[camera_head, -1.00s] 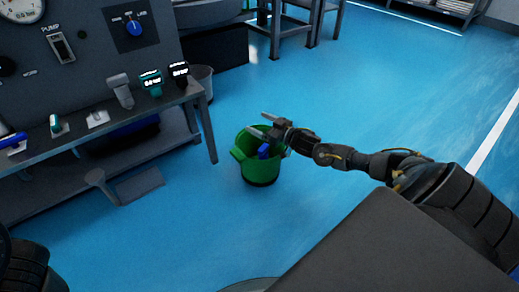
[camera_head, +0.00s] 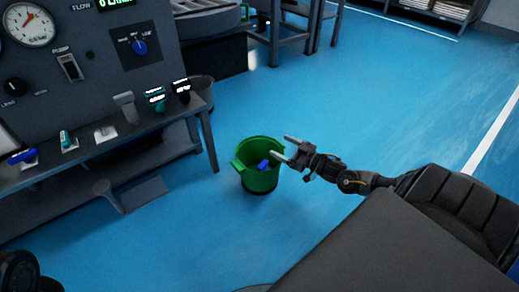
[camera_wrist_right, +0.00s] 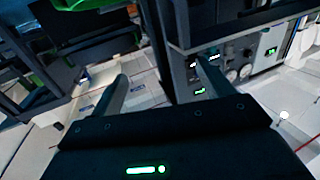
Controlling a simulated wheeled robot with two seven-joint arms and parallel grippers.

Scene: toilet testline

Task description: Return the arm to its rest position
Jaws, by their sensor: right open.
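My right arm reaches in from the right in the head view. Its gripper (camera_head: 283,149) is open and empty, with its two fingers apart, just right of and above the rim of a green bucket. The same fingers show spread in the right wrist view (camera_wrist_right: 160,85), with nothing between them. The green bucket (camera_head: 259,182) stands upright on the blue floor, with a blue object (camera_head: 264,165) inside it. A dark rounded part at the lower left edge of the head view may belong to my left arm; no left gripper fingers show.
A dark bench (camera_head: 70,175) with tools on it stands at the left, below a grey panel with a gauge (camera_head: 28,25) and knobs. The blue floor (camera_head: 390,100) right of the bucket is clear.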

